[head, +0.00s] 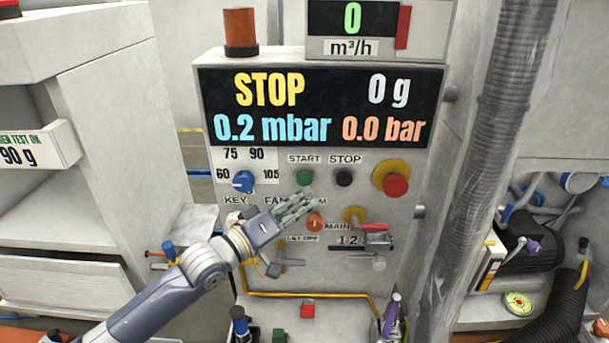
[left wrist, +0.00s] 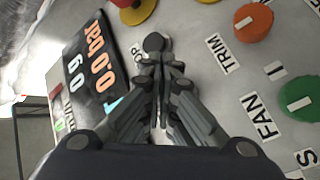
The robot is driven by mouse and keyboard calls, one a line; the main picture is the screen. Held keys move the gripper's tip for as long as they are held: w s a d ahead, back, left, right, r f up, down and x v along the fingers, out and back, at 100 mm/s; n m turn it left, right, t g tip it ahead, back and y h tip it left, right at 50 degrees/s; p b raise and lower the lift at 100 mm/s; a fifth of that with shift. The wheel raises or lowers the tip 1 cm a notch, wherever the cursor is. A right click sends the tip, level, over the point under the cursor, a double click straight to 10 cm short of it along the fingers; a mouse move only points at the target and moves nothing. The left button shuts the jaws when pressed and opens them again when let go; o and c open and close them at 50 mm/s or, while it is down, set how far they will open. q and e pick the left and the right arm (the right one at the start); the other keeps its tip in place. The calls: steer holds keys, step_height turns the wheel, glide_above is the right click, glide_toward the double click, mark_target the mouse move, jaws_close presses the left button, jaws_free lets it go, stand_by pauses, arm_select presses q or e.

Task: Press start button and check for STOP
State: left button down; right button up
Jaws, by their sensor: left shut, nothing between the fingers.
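The charging station panel (head: 410,215) faces me, with a display (head: 320,107) reading STOP, 0 g, 0.2 mbar and 0.0 bar. The green START button (head: 305,178) is visible, with the black STOP button (head: 344,177) to its right. My left gripper (head: 306,199) is shut and empty, its fingertips just below the START button in the head view. I cannot tell whether they touch the panel. In the left wrist view, the shut fingers (left wrist: 160,68) point towards the black STOP button (left wrist: 154,42) and hide the START button. My right gripper is not in view.
A red emergency button (head: 396,185) on a yellow base sits right of STOP. A blue key knob (head: 243,181) and an orange TRIM knob (head: 314,222) are close to the gripper. The green FAN knob (left wrist: 299,98) shows in the wrist view. A grey hose (head: 490,150) hangs at right.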

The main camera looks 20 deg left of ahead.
arm_select(q)
steer(key=s, duration=0.1)
steer(key=s+p, duration=0.1)
steer(key=s, duration=0.1)
steer(key=shift+d, duration=0.4)
